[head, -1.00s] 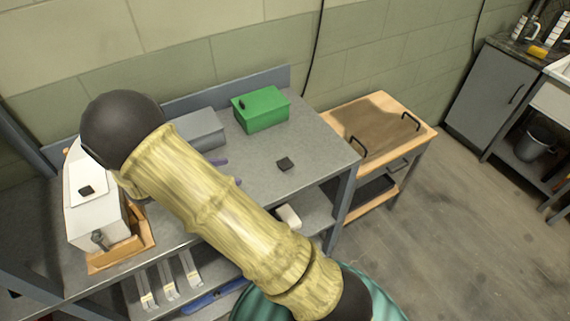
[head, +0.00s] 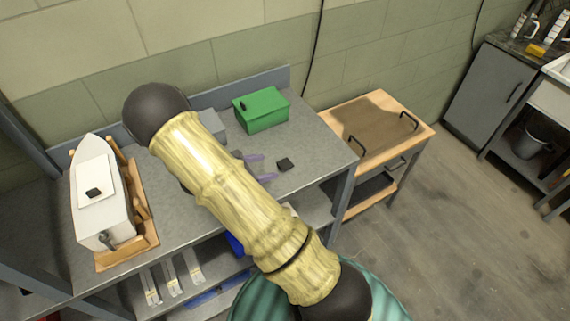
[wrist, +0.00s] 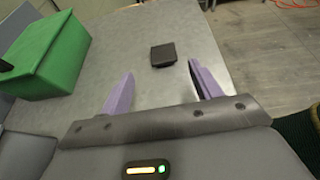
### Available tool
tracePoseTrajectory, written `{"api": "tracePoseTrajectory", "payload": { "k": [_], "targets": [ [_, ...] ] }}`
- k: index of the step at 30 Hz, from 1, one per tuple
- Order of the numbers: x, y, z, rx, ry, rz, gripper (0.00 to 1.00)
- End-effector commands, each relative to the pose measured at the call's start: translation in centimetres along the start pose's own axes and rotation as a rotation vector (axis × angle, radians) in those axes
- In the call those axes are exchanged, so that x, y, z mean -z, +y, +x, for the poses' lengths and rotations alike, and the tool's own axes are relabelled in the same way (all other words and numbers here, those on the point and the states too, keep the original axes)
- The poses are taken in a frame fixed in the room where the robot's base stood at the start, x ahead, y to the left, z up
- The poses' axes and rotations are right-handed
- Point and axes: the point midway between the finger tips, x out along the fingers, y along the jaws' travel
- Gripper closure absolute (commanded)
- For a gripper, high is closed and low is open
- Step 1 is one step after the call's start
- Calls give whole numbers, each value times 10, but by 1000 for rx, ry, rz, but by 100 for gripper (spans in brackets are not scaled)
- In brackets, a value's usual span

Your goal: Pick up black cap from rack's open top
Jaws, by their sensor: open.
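A small black cap (head: 285,164) lies on the bare grey top of the metal rack (head: 310,150), near its right end. It also shows in the wrist view (wrist: 163,55), just beyond the fingertips and roughly centred between them. My gripper (head: 262,167) has two purple fingers, spread apart with nothing between them. It is just left of the cap in the head view, apart from it. The wrist view also shows the open gripper (wrist: 161,70). My arm hides part of the rack top in the head view.
A green box (head: 262,110) with a small dark item on it stands behind the cap. A grey box (head: 212,124) is beside it, partly hidden. A white boat-like model (head: 105,215) with another black piece sits in a wooden cradle at left. A wooden cart (head: 375,125) stands right.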

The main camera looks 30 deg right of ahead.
Motion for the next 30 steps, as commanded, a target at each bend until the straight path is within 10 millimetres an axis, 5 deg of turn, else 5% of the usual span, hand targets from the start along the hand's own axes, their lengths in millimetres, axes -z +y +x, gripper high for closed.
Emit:
{"api": "tracePoseTrajectory", "payload": {
  "k": [15, 30],
  "targets": [
    [4, -6, 49, 2, 0, -1, 36],
    [5, -5, 52, -1, 0, 1, 36]
  ]
}}
